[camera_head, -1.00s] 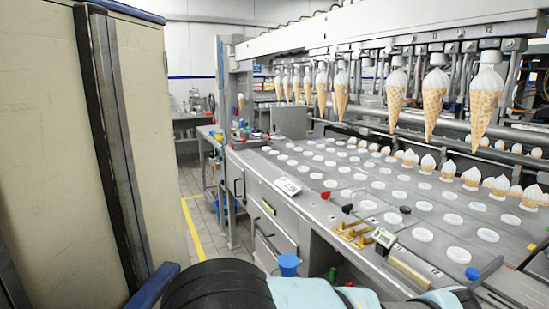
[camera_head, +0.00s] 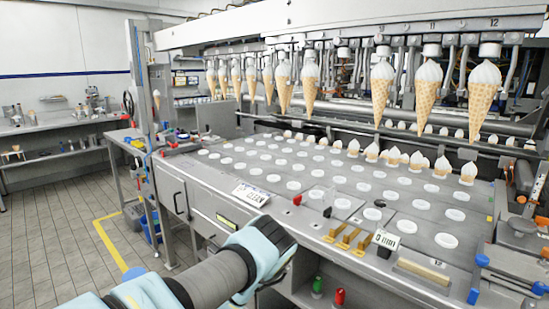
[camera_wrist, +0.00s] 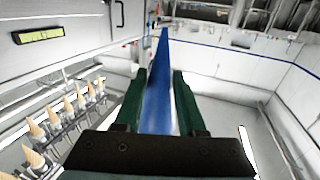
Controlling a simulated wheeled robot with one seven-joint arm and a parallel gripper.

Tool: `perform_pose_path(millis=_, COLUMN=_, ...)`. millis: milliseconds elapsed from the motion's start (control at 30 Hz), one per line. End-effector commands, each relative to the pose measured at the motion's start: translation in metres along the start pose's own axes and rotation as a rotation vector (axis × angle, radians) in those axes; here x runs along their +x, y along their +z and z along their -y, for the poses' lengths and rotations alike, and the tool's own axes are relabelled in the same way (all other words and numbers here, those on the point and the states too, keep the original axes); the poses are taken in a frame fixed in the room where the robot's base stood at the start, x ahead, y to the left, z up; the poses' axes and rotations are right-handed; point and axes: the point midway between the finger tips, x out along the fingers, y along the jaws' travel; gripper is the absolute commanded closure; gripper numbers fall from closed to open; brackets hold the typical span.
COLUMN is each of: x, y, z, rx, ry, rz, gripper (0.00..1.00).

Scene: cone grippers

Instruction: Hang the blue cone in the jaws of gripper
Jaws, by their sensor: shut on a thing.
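In the wrist view, my gripper (camera_wrist: 160,75) has its two dark green fingers shut on the blue cone (camera_wrist: 162,95). The cone is long and narrows to a point beyond the fingertips. In the head view, my arm comes in at the bottom; my gripper and the blue cone cannot be made out there. The machine's cone grippers hang in a row under a white beam (camera_head: 400,20). Most hold a waffle cone with a white top, such as the one near number 12 (camera_head: 483,95). A wider gap with bare metal fittings (camera_head: 340,52) shows between two hanging cones.
The steel machine deck (camera_head: 300,215) has rows of white round caps. A tag (camera_head: 251,194), yellow brackets (camera_head: 347,240) and a small marked block (camera_head: 386,239) lie along its front edge. The tiled floor (camera_head: 50,240) at left is clear. A workbench (camera_head: 60,125) stands behind.

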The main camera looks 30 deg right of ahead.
Motion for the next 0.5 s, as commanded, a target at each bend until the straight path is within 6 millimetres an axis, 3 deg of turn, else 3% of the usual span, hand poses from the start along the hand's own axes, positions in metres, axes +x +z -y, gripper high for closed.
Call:
perform_pose_path(millis=33, x=0.008, y=-0.003, z=-0.034, rx=-0.013, ry=0.037, rz=-0.005, gripper=1.00)
perform_pose_path(millis=267, x=0.028, y=-0.037, z=-0.157, rx=-0.008, ry=0.219, rz=-0.007, gripper=1.00)
perform_pose_path(millis=500, x=0.028, y=-0.110, z=-0.272, rx=-0.008, ry=0.463, rz=-0.010, gripper=1.00)
